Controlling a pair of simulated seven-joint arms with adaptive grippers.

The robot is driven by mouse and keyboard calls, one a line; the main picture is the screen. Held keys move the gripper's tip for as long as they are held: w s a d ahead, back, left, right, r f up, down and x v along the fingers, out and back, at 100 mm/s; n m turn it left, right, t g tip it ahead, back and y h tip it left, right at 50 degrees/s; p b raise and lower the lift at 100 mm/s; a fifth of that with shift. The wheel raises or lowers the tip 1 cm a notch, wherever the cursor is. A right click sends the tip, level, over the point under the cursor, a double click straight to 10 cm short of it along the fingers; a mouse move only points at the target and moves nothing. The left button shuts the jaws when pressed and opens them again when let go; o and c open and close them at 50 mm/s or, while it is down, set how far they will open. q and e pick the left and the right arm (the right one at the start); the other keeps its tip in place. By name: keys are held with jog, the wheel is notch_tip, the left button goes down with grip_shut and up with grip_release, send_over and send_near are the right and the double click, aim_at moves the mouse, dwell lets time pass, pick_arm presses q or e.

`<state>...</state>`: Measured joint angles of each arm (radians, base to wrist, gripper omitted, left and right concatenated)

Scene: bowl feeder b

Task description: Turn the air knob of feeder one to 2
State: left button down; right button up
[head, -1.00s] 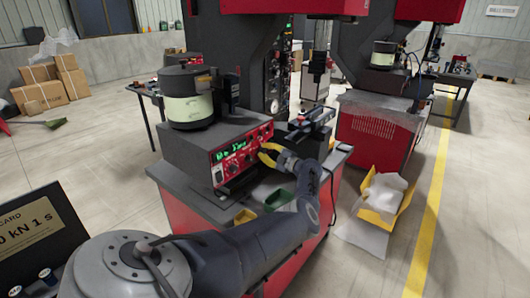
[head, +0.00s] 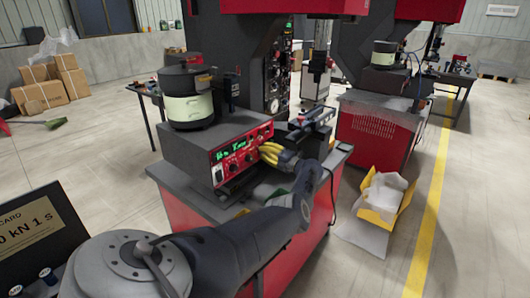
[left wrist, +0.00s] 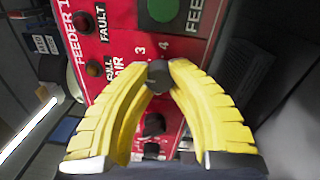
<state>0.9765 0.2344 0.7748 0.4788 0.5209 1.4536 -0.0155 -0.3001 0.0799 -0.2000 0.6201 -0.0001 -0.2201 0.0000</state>
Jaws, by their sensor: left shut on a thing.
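The red control panel (head: 240,155) of the feeder has a lit green display and dark knobs. In the left wrist view the panel (left wrist: 115,12) reads FEEDER 1 and carries a partly covered AIR label with 3 and 4 printed near a dark knob (left wrist: 158,75). My left gripper (head: 265,151), with yellow ribbed fingers, is at the right end of the panel. In the left wrist view its fingertips (left wrist: 157,67) are shut on that knob from both sides. The fingers hide part of the scale, and I cannot read the setting. My right gripper is not in view.
A feeder bowl (head: 188,105) stands on the control box. A dark knob (left wrist: 153,124) shows between the fingers. A yellow box (head: 384,198) lies on the floor at right.

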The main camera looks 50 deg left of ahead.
pick_arm(q)
jog(key=shift+s+a+f+n, duration=0.1)
jog(key=shift+s+f+n, duration=0.15)
jog(key=shift+n, duration=0.15)
jog(key=c, duration=1.4)
grip_release()
jog(key=shift+s+r, duration=0.1)
jog(key=o, duration=0.3)
jog(key=shift+w+r, duration=0.1)
jog(key=shift+w, duration=0.1)
jog(key=v, duration=1.2)
